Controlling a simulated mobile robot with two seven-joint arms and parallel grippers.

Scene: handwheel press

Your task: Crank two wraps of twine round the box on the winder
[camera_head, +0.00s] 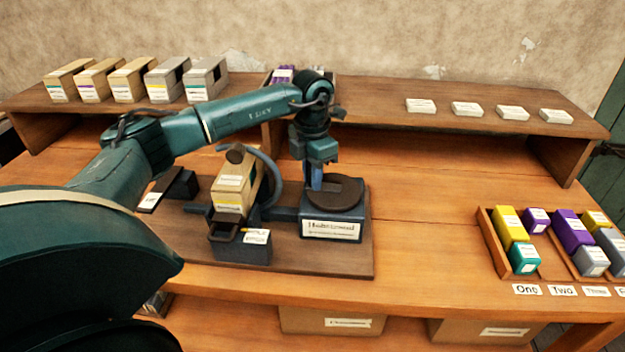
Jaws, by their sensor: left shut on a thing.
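The winder stands on a dark wooden board (330,265) on the bench. A tan box (231,190) with white and yellow labels sits upright in it, with a blue-grey curved arm (271,176) arching round its right side. To the right is a dark round handwheel (345,191) on a labelled blue-grey block (333,229). My left gripper (315,185) points down at the left part of the wheel and is shut on its crank handle, which the fingers mostly hide. I cannot make out any twine round the box. My right gripper is out of view.
Several boxes (165,80) stand on the back-left shelf, and several white cards (467,109) lie on the right shelf (385,97). A divided tray (487,222) with coloured blocks is at the right. The bench between winder and tray is clear.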

